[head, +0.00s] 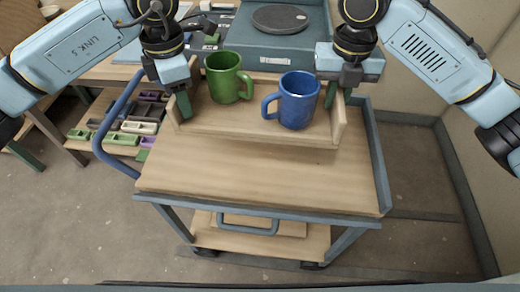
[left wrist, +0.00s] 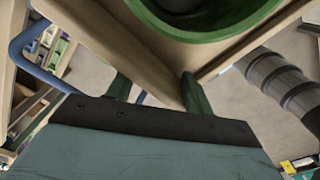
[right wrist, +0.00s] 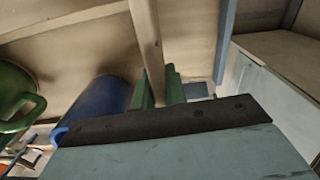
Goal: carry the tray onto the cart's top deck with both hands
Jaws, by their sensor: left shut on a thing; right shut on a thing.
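The wooden tray (head: 255,126) carries a green mug (head: 224,78) and a blue mug (head: 297,100), both upright. It is over the far part of the cart's top deck (head: 260,175); whether it touches the deck I cannot tell. My left gripper (head: 184,104) is shut on the tray's left end wall, also seen in the left wrist view (left wrist: 130,40). My right gripper (head: 337,95) is shut on the right end wall, which shows between its green fingers in the right wrist view (right wrist: 146,40). The blue mug (right wrist: 100,95) stands near that wall.
The cart has a raised grey edge (head: 378,165) on the right and a blue handle (head: 108,140) on the left. Behind it is a bench with a grey turntable device (head: 265,48). Shelves with coloured blocks (head: 125,135) stand at left. The deck's near part is clear.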

